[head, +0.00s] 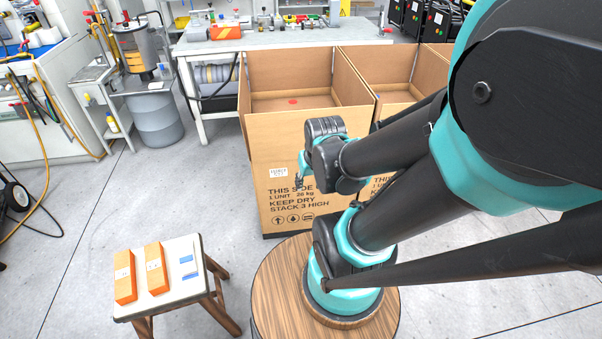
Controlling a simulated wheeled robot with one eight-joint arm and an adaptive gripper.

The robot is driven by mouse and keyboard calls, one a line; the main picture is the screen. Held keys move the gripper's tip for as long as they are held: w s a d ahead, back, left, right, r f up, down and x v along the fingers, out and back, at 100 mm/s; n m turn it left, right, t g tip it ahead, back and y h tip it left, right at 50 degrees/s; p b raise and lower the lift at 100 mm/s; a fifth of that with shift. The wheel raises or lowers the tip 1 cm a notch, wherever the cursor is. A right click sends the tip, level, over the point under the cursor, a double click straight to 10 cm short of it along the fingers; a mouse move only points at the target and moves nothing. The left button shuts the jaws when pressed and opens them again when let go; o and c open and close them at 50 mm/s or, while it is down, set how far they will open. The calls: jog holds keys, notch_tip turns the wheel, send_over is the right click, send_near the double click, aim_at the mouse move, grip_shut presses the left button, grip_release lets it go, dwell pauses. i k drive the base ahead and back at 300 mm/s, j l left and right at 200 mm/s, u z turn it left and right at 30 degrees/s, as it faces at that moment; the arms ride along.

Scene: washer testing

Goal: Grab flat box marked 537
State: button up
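Two flat orange boxes with small white labels lie side by side on a small stool (180,287) at the lower left: a left box (125,278) and a right box (156,268). The label marks are too small to read, so I cannot tell which is 537. My gripper (302,185) is partly visible at the end of my folded arm, in front of a large cardboard box and well to the upper right of the stool. Its fingers are too small and hidden to show whether they are open. It is apart from both orange boxes.
Small blue and white items (187,260) lie right of the orange boxes. Large open cardboard boxes (268,140) stand behind my arm; one holds a small red object (293,101). A white workbench (230,44) is at the back. Floor left of the stool is clear.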

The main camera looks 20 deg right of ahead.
aim_at(125, 288)
jog(key=u, duration=1.55)
